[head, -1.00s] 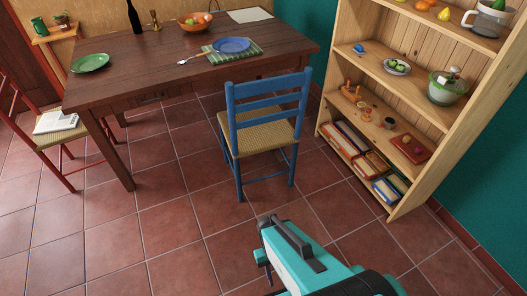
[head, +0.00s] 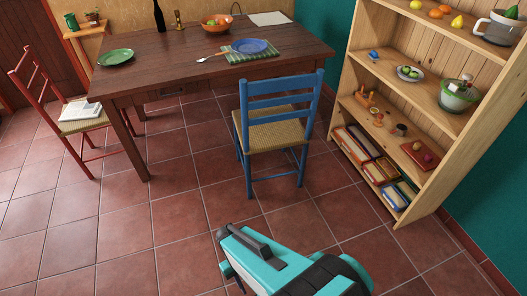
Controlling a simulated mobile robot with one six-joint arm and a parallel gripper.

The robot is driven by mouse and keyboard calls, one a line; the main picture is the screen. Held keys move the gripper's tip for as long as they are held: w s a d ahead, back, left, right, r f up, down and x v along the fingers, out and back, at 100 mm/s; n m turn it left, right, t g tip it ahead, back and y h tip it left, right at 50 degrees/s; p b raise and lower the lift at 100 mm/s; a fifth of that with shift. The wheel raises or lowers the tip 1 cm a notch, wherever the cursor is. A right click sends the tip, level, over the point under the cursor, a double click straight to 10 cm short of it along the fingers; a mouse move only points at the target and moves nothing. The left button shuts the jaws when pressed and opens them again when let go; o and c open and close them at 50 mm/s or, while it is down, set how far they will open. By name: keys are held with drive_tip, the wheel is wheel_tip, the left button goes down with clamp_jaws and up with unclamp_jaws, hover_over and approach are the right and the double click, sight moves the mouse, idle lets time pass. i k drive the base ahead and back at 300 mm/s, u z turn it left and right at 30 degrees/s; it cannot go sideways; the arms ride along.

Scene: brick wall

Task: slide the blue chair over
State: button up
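The blue chair (head: 279,97) has a slatted back and a woven straw seat (head: 279,135). It stands upright at the right end of the wooden table (head: 180,50), its back toward me and its seat partly under the table edge. My arm shows at the bottom of the head view, teal and dark grey, low in front of the chair and apart from it. My gripper's end (head: 226,238) is near the bottom middle. Its fingers are not clear enough to tell whether they are open or shut.
A wooden shelf (head: 431,190) with bowls, fruit and books stands close at the right. A red chair (head: 75,127) with a book on its seat stands at the left. Tiled floor (head: 130,235) is clear in front. Plates, a fruit bowl and a bottle stand on the table.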

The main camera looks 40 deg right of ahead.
sight(269, 127)
drive_tip(key=u, duration=0.65)
drive_tip(key=i, duration=0.6)
drive_tip(key=u, duration=0.05)
